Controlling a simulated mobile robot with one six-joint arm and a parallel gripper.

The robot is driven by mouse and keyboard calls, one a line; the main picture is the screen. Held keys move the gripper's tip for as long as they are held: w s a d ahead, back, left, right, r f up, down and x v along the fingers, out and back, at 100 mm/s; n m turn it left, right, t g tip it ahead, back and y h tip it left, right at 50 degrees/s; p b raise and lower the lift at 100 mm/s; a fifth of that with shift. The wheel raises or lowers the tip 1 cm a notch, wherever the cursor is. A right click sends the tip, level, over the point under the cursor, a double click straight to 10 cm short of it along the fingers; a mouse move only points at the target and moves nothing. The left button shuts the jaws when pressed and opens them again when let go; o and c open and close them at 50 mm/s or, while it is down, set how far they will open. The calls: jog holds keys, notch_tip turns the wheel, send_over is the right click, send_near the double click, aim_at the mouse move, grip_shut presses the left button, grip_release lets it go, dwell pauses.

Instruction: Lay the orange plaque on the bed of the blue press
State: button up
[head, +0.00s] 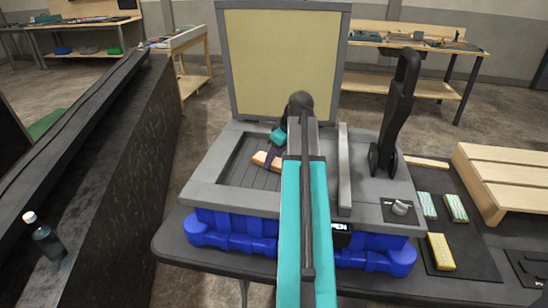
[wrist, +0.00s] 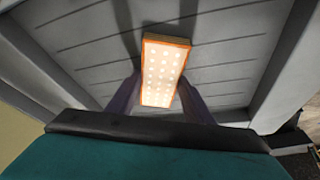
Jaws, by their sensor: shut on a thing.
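The blue press (head: 232,243) stands on a dark table, with a grey top and a pale yellow panel (head: 285,65) raised at its back. Its bed (head: 240,170) is a grooved grey recess on the left of the top; the bed also fills much of the wrist view (wrist: 85,45). My gripper (head: 270,158) is shut on the orange plaque (head: 260,160), over the bed. In the wrist view the plaque (wrist: 163,72) shows an orange rim and pale dots between my two purple fingers (wrist: 160,98). I cannot tell whether it touches the bed.
A tall black lever (head: 395,110), a grey bar (head: 344,170) and a knob (head: 400,208) stand right of the bed. A dark mat (head: 475,262) holds a yellow block (head: 440,252) and two teal-striped blocks (head: 456,208). A slatted wooden stand (head: 505,165) is far right.

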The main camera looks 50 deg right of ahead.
jog(key=shift+f, duration=0.15)
jog(key=o, duration=1.2)
jog(key=shift+r, duration=0.25)
jog(key=b+v, duration=0.1)
jog(key=v, duration=1.1)
jog(key=shift+f, duration=0.1)
